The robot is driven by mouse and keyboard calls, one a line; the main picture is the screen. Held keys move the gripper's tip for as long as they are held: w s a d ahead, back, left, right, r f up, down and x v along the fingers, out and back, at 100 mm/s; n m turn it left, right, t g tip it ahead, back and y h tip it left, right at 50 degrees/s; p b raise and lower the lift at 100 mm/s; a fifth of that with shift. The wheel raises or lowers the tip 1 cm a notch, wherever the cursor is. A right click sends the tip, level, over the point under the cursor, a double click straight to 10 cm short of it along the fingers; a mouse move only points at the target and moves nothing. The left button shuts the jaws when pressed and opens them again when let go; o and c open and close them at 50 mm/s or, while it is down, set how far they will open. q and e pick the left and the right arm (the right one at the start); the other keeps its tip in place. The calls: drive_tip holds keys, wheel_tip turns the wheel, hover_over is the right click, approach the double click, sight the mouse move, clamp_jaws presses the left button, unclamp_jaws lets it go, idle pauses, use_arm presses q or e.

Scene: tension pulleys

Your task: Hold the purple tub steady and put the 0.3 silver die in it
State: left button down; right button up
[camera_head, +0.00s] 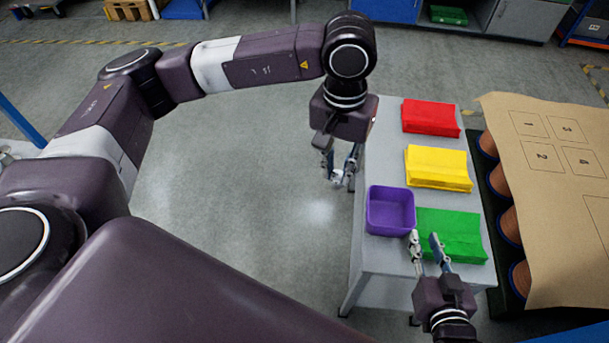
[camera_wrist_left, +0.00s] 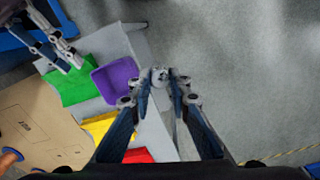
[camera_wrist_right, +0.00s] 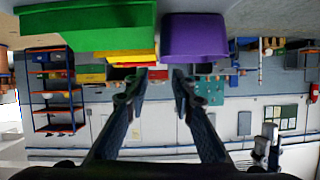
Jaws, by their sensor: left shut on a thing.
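The purple tub (camera_head: 377,226) stands upright and looks empty on the grey table, beside the green stack; it also shows in the left wrist view (camera_wrist_left: 105,82). My left gripper (camera_head: 341,180) is off the table's left edge, apart from the tub. It is shut on a small silver die (camera_wrist_left: 160,74), held at the fingertips; its marking cannot be read. My right gripper (camera_head: 424,239) is open at the tub's near right corner, beside the green stack. In the right wrist view the tub (camera_wrist_right: 195,40) is beyond the spread fingers (camera_wrist_right: 155,78), with nothing between them.
Green (camera_head: 455,238), yellow (camera_head: 438,168) and red (camera_head: 430,117) stacks line the grey table (camera_head: 385,140). A brown board with numbered squares (camera_head: 550,170) lies to the right. Open floor (camera_head: 260,180) lies left of the table.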

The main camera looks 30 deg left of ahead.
sight(414, 209)
use_arm(q)
drive_tip(key=w+d+f, duration=0.3)
drive_tip(key=w+d, duration=0.5)
drive_tip(key=d, duration=0.4)
drive_tip(key=shift+w+d+f, duration=0.3)
drive_tip(key=shift+w+d, duration=0.05)
use_arm(e)
drive_tip(key=x, duration=1.2)
drive_tip(key=shift+c, duration=0.4)
clamp_jaws()
